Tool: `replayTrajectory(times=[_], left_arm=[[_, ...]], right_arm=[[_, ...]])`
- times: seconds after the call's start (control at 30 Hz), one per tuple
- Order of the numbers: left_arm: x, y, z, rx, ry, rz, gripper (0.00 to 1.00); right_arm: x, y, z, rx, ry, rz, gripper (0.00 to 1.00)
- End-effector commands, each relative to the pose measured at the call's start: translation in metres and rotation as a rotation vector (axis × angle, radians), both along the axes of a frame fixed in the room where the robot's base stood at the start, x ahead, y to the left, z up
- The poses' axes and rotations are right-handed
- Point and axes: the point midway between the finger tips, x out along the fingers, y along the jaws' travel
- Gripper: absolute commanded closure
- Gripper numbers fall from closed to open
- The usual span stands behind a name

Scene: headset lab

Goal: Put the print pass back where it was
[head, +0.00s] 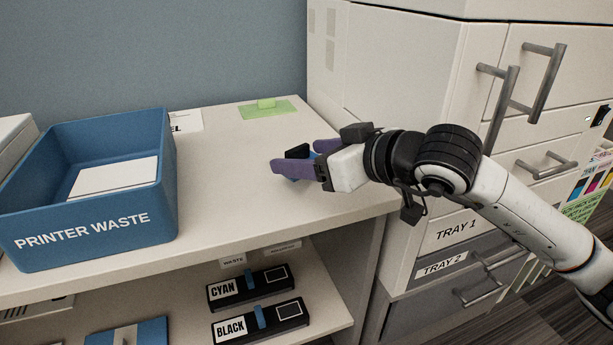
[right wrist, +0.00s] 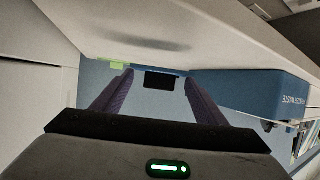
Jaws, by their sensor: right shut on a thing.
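My right gripper (head: 308,168) is above the counter near its right end, purple fingers pointing left. It is shut on a small blue and black thing, which I take to be the print pass (head: 298,151); the fingers hide most of it. In the right wrist view the gripper (right wrist: 158,100) has the pass's black part (right wrist: 158,82) between its fingertips, with a thin blue strip along it. A light green mat (head: 282,110) with a brighter green tab lies at the back of the counter, beyond the gripper. My left gripper is out of view.
A blue bin marked PRINTER WASTE (head: 160,190) stands on the counter (head: 225,200) at left, with a white label behind it. Black CYAN (head: 250,288) and BLACK (head: 260,319) cartridges lie on the shelf below. A pale printer cabinet (head: 400,65) bounds the right side. The counter's middle is clear.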

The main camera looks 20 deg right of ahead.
Motion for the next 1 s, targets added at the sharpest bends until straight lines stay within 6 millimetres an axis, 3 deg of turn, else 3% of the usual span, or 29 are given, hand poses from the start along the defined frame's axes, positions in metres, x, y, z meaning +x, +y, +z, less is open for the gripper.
replayTrajectory(times=[0.2, 0.63, 0.67, 0.73, 0.77, 1.0], left_arm=[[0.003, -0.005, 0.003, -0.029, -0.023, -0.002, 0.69], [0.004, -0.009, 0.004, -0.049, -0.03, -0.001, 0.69], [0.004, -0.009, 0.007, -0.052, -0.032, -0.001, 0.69], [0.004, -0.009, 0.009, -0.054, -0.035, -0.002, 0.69], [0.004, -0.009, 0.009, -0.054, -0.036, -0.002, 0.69], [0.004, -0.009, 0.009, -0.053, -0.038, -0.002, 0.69]], right_arm=[[-0.001, 0.0, -0.033, 0.0, 0.004, 0.001, 0.58], [0.0, 0.0, -0.038, -0.001, 0.0, 0.0, 0.58], [0.0, 0.0, -0.037, -0.001, 0.001, 0.0, 0.31], [0.0, 0.0, -0.037, 0.0, 0.001, 0.001, 0.19], [0.0, 0.0, -0.037, 0.0, 0.001, 0.001, 0.15], [0.0, 0.0, -0.037, 0.0, 0.001, 0.001, 0.15]])
